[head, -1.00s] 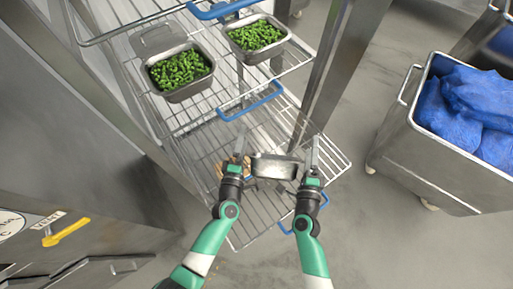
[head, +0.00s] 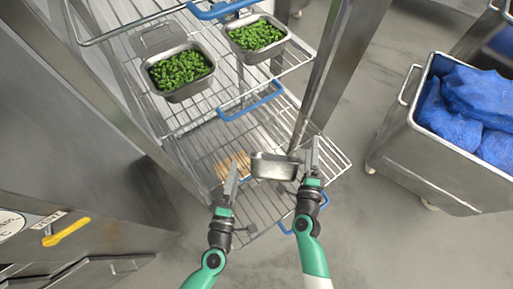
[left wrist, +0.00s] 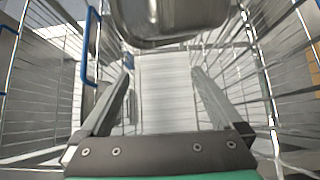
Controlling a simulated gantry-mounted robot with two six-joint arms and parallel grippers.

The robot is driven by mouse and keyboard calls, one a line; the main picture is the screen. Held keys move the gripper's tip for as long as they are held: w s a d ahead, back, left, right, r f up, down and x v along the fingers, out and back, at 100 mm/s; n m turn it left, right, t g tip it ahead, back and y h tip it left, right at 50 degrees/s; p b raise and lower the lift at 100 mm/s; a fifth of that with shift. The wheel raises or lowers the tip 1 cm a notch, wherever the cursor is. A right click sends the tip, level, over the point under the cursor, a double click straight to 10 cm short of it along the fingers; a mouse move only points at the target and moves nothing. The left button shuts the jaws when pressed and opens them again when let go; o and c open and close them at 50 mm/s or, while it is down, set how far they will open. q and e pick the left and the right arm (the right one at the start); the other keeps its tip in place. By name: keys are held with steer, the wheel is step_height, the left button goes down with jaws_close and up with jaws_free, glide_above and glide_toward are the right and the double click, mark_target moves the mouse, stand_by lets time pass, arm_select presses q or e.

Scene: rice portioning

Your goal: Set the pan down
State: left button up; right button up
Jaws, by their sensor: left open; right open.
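The pan (head: 274,166) is a small metal container on the lower wire shelf in the head view. Its underside and near wall show at the top of the left wrist view (left wrist: 175,22). My left gripper (head: 234,180) is open and empty, to the left of the pan and apart from it. Its two spread fingers show in the left wrist view (left wrist: 160,88) with nothing between them. My right gripper (head: 312,160) is open at the pan's right end; I cannot tell whether it touches the pan.
Two metal pans of green beans, left (head: 172,92) and right (head: 286,45), stand on the upper wire shelf. A metal upright (head: 327,75) rises behind the lower shelf (head: 246,228). A steel bin (head: 395,150) with blue bags (head: 478,100) stands at right.

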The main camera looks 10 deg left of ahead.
steer(key=s, duration=1.2)
stand_by(0.3)
